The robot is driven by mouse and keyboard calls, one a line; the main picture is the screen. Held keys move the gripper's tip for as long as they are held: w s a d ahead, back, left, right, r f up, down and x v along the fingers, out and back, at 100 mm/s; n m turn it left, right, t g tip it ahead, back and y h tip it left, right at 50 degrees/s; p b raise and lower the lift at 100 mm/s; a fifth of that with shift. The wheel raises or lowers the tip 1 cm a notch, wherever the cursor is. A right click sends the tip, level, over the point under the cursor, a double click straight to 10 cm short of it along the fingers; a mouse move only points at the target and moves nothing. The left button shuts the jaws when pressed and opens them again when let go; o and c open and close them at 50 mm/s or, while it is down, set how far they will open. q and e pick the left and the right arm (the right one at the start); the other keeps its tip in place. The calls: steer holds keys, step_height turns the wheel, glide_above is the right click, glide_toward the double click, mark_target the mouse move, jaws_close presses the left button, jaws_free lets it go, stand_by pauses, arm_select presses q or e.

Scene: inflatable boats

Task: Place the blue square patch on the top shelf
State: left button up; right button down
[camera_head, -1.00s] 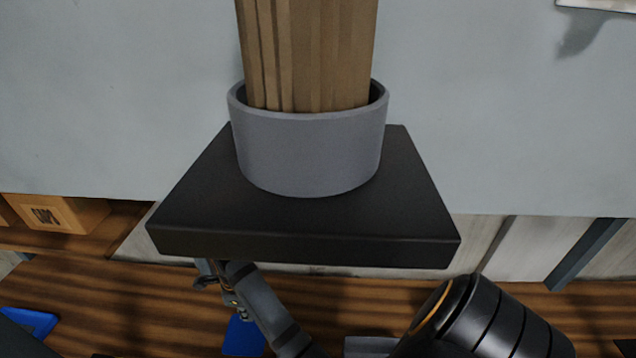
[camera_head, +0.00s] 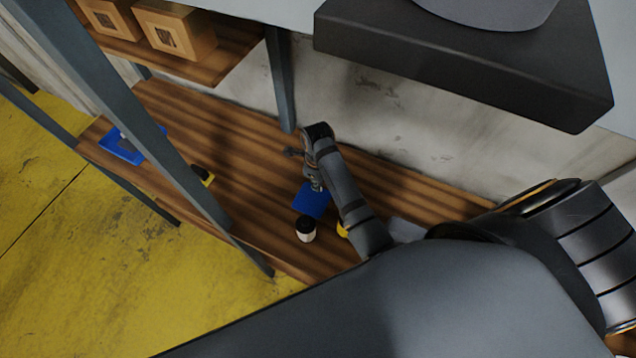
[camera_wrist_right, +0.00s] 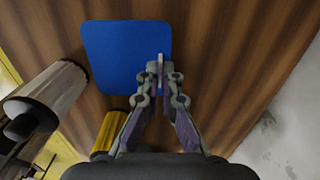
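The blue square patch (camera_head: 311,200) is on the wooden shelf board (camera_head: 250,150), below my right gripper (camera_head: 314,182). In the right wrist view the patch (camera_wrist_right: 115,55) shows nearly face-on. My right gripper's fingertips (camera_wrist_right: 160,75) overlap its lower right part and are close together, with a thin pale strip between them. I cannot tell whether they grip the patch or are just above it. The pale grey surface (camera_head: 265,10) at the top edge may be the top shelf; most of it is out of view. My left gripper is not in view.
A black-and-white cup-like item (camera_head: 305,230) and a yellow item (camera_head: 343,230) stand close to the patch. A blue tray-like item (camera_head: 120,148) lies farther left. Grey shelf posts (camera_head: 150,140), wooden boxes (camera_head: 175,28) and a dark slab (camera_head: 460,60) surround the space.

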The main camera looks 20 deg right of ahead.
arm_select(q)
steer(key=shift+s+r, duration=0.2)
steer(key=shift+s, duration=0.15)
arm_select(e)
steer(key=shift+d+f, duration=0.1)
steer(key=shift+f, duration=0.9)
steer(key=c, duration=1.5)
jaws_free()
steer(key=shift+f, duration=0.1)
